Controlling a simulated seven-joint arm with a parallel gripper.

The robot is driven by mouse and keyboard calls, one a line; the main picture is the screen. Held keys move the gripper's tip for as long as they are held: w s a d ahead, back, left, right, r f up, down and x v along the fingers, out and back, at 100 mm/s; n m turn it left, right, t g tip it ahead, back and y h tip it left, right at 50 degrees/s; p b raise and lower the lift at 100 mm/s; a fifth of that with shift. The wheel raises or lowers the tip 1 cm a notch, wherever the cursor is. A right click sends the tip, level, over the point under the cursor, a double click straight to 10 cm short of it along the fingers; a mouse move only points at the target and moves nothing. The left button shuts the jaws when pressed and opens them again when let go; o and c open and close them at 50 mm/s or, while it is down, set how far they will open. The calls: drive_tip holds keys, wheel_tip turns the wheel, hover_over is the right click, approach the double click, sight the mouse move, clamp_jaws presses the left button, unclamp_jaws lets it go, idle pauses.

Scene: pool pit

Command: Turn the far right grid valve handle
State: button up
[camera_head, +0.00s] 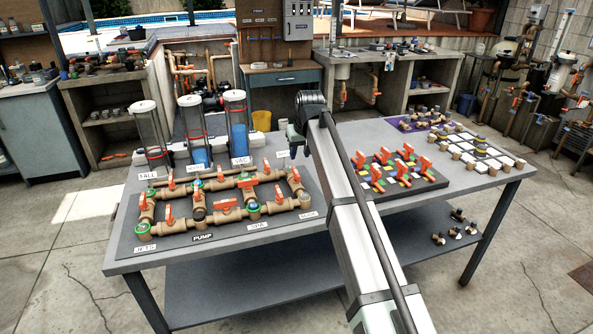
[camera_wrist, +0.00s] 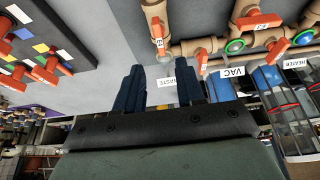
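The brown pipe grid (camera_head: 227,210) lies on a dark board at the left of the table, with several orange valve handles. Its rightmost handle (camera_head: 296,175) sits on the right-hand pipe run. It seems to be the orange handle (camera_wrist: 158,30) at the top middle of the wrist view. Another handle (camera_head: 267,166) is near the far right corner of the grid. My gripper (camera_head: 297,138) is beyond the grid's far right corner, partly hidden by my arm. In the wrist view its two dark fingers (camera_wrist: 162,85) are apart, with nothing between them, short of the pipes.
Clear cylinders (camera_head: 238,125) stand along the board's far edge, left of my gripper. A board with red-orange handles and coloured squares (camera_head: 402,170) lies right of my arm. A WASTE label (camera_wrist: 179,81) shows near the fingertips. Bare tabletop lies between the boards.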

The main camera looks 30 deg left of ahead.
sight(296, 171)
drive_tip(key=x, duration=1)
drive_tip(key=shift+f, duration=0.15)
clamp_jaws()
